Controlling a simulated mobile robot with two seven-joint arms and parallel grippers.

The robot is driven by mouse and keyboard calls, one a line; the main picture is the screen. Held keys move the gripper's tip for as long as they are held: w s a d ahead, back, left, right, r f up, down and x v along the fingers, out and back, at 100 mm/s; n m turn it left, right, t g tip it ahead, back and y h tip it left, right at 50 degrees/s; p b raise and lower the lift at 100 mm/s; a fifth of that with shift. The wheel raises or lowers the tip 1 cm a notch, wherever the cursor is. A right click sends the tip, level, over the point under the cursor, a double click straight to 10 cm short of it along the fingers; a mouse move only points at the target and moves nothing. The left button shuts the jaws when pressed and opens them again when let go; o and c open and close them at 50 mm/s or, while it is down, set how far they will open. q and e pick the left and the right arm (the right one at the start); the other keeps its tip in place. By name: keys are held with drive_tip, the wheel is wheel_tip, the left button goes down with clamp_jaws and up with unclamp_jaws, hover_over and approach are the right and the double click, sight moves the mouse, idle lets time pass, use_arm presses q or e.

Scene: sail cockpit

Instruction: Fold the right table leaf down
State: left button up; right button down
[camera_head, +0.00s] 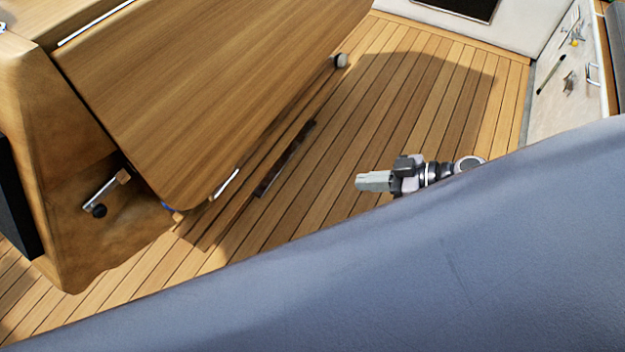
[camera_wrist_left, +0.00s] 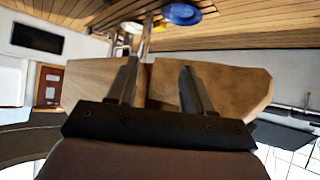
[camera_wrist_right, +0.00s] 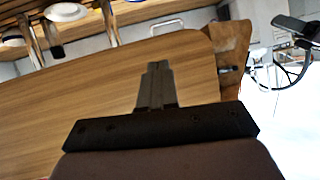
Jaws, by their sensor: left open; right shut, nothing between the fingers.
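The wooden right table leaf (camera_head: 210,85) fills the upper left of the head view. It slopes down from the seam beside the table's middle part; its exact angle is hard to judge. It also shows behind the fingers in the right wrist view (camera_wrist_right: 80,112). The wooden table end (camera_head: 90,190) carries a metal lever with a black knob (camera_head: 103,196). My right gripper (camera_head: 360,181) is shut and empty, to the right of the leaf and apart from it. My left gripper (camera_wrist_left: 158,75) is open, with wooden parts behind its fingers; it is outside the head view.
A large blue-grey surface (camera_head: 400,265) crosses the foreground. The left wrist view shows a blue dish (camera_wrist_left: 181,14). A black wheel (camera_wrist_right: 300,70) shows in the right wrist view.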

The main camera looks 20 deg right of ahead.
use_arm(q)
drive_tip(key=b, duration=0.1)
drive_tip(key=w+d+b, duration=0.1)
drive_tip(key=b, duration=0.1)
drive_tip(key=shift+w+d+f+t, duration=0.15)
drive_tip(key=shift+d+t, duration=0.1)
drive_tip(key=shift+t, duration=0.05)
use_arm(e)
drive_tip(key=x, duration=1.3)
drive_tip(key=shift+a, duration=0.15)
drive_tip(key=shift+w+f, duration=0.1)
drive_tip(key=shift+w, duration=0.1)
